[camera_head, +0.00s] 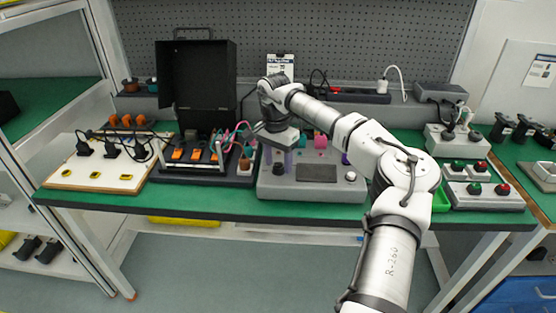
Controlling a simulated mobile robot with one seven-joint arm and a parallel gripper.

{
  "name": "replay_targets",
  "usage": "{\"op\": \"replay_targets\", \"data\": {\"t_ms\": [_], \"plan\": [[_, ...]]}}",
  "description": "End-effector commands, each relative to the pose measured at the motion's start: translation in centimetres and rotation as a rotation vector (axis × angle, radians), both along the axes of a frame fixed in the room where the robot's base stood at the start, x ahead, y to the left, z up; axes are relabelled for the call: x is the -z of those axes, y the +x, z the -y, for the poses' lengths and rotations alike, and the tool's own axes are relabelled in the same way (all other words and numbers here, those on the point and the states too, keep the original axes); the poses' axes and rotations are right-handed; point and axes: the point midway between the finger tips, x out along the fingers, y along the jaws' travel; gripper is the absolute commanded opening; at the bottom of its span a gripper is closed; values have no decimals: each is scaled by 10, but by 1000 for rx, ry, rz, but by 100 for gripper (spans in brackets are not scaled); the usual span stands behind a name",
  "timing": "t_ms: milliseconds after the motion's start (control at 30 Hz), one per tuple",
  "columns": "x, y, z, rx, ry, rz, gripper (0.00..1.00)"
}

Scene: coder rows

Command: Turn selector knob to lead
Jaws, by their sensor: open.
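A grey sloped panel unit (300,190) stands on the green bench near its middle. A small dark knob (279,169) sits at the left of its face, left of a dark rectangular plate (317,172). A lighter round knob or button (351,176) is at the panel's right. Any markings, including a "lead" position, are too small to read. My gripper (279,153) points down above and behind the dark knob, at the panel's left part. It is open and looks empty. Its fingertips are hard to make out, and I cannot tell whether they touch anything.
Left of the panel is a dark tray (205,172) with orange parts and cables, before a black open box (205,85). A white board (110,178) lies farther left. Coloured pieces (320,141) are behind the panel. A button box (485,195) is at right.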

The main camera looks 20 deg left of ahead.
Motion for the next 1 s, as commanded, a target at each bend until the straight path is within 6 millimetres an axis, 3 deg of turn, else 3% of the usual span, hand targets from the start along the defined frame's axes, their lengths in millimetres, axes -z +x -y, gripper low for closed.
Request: {"op": "replay_targets", "data": {"t_ms": [367,700,1000], "plan": [[6,0,0,0,0,0,51],[6,0,0,0,0,-1,7],[5,0,0,39,-1,-1,7]]}}
